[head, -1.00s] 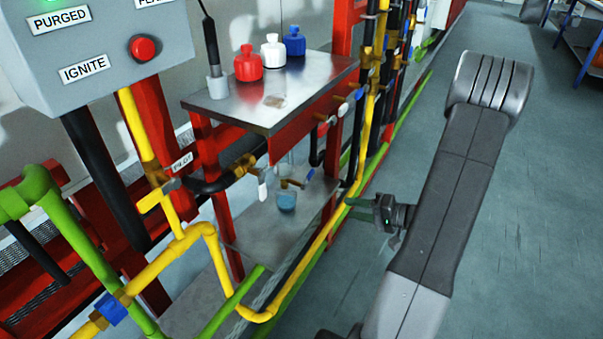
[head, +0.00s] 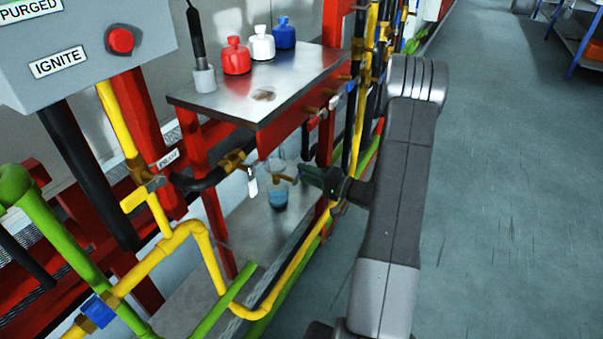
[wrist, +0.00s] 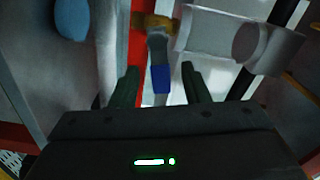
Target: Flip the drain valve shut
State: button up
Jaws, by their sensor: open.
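The valve with a blue-tipped lever sits under the steel bench, by a clear glass vessel. Its brass body (head: 284,178) shows in the head view, while its blue end is hidden by my gripper (head: 312,176). In the wrist view, the grey lever with its blue tip (wrist: 161,79) points towards my gripper (wrist: 160,70). The blue tip lies between my two open dark green fingers, with a gap on each side. No grip on it shows. No label for the drain valve is readable.
A beaker of blue liquid (head: 277,197) stands below the valve. A white-handled valve (head: 252,182) is just left. The steel bench top (head: 225,98) is above, carrying red, white and blue bottles. A yellow pipe (head: 285,275) runs nearby.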

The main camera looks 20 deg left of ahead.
jog(key=shift+w+a, duration=0.1)
jog(key=shift+a, duration=1)
grip_shut()
jog(key=shift+f+m+b, duration=0.4)
jog(key=shift+m+b, duration=0.2)
jog(key=shift+m, duration=0.2)
jog(key=shift+f+m, duration=0.1)
jog(key=shift+m, duration=0.7)
grip_release()
